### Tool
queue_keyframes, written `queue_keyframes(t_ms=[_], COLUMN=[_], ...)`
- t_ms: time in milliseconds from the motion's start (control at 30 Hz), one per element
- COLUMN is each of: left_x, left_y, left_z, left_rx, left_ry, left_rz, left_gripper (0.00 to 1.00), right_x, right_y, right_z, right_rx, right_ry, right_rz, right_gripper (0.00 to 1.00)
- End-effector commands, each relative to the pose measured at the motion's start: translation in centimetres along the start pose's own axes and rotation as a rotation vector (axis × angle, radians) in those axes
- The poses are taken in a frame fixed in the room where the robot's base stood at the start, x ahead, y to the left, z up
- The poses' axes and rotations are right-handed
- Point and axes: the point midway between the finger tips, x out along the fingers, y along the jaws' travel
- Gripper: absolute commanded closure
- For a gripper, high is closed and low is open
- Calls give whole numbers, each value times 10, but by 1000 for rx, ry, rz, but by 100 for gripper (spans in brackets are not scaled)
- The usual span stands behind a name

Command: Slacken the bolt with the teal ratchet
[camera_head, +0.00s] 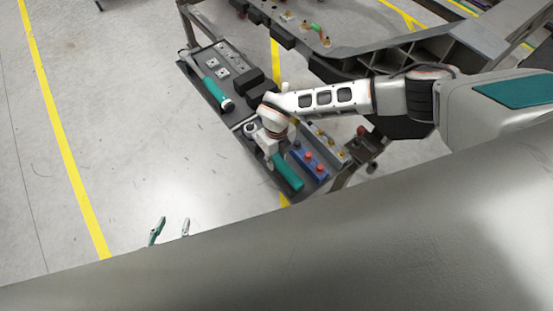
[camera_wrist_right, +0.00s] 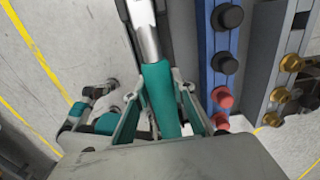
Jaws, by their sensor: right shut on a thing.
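A teal-handled tool with a bright metal shaft, which I take for the teal ratchet (camera_wrist_right: 159,92), is between the fingers of my right gripper (camera_wrist_right: 160,82). The fingers are shut on its handle. In the head view its teal handle (camera_head: 289,174) shows at the near end of the dark tray, below my right wrist; I cannot tell whether it touches the tray. Its head is hidden. A second teal-handled tool (camera_head: 216,93) lies at the tray's far left end. My left gripper (camera_head: 174,221) is open and empty over the floor. I cannot make out which bolt is meant.
A blue block (camera_head: 309,163) with red and black knobs lies beside the held handle, close to my right fingers. A grey block with brass fittings (camera_wrist_right: 277,94) is right of it. Sockets (camera_head: 211,62) sit in the tray (camera_head: 244,131). The chassis frame (camera_head: 360,50) stands behind.

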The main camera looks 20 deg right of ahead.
Motion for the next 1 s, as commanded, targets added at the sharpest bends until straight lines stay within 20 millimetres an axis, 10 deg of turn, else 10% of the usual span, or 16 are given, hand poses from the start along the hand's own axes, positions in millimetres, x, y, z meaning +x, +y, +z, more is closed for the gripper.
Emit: queue_keyframes(t_ms=[600, 1000], left_x=[-22, -27], left_y=[-6, -19], left_z=[-34, -17], left_rx=[2, 2], left_ry=[2, -48], left_rz=[-2, -26], left_gripper=[60, 60], right_x=[-47, -60], right_y=[0, 0], right_z=[2, 1], right_rx=[-1, 0], right_ry=[-3, -2], right_rz=[1, 1], right_gripper=[100, 100])
